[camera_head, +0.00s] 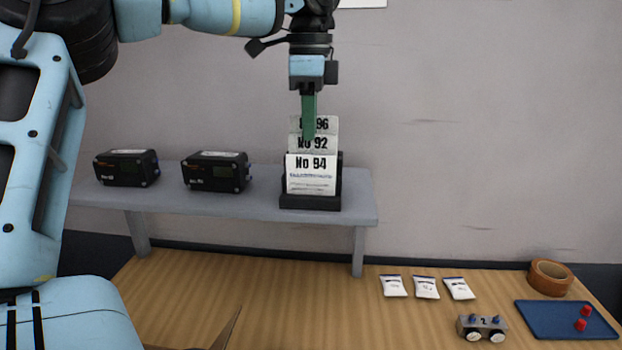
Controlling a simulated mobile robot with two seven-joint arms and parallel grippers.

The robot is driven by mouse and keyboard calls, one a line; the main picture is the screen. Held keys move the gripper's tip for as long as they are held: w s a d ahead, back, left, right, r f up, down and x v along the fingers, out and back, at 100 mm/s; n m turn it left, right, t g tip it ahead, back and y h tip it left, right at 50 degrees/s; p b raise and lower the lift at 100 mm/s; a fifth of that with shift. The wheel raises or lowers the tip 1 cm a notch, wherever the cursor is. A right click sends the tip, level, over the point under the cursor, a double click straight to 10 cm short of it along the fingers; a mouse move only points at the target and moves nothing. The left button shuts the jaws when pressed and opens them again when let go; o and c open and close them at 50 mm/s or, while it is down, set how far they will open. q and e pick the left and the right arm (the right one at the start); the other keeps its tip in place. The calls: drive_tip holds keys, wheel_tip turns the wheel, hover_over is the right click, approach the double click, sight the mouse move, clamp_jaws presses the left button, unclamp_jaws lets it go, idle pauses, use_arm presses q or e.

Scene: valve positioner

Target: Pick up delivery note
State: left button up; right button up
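Delivery notes stand upright, staggered in a black holder on the grey shelf. The front note "No 94" (311,172) is lowest, "No 92" (322,145) shows behind it, and a note ending in "96" (325,124) is at the back. The black holder (310,202) has a base and side walls. My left gripper (309,138) points down from above, its green fingers in front of part of the two rear notes and ending just above the front one. The fingers overlap into one strip, so any gap or grip is hidden. My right gripper is out of view.
Two black valve positioners (127,168) (216,172) stand on the grey shelf (262,205) left of the holder.

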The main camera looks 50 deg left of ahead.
sight(311, 155)
use_arm(q)
drive_tip(key=shift+d+f+p, duration=0.1)
drive_tip(key=shift+f+p, duration=0.35)
drive_tip(key=shift+f, duration=2.25)
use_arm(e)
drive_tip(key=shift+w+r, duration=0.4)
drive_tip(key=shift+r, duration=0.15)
use_arm(q)
clamp_jaws()
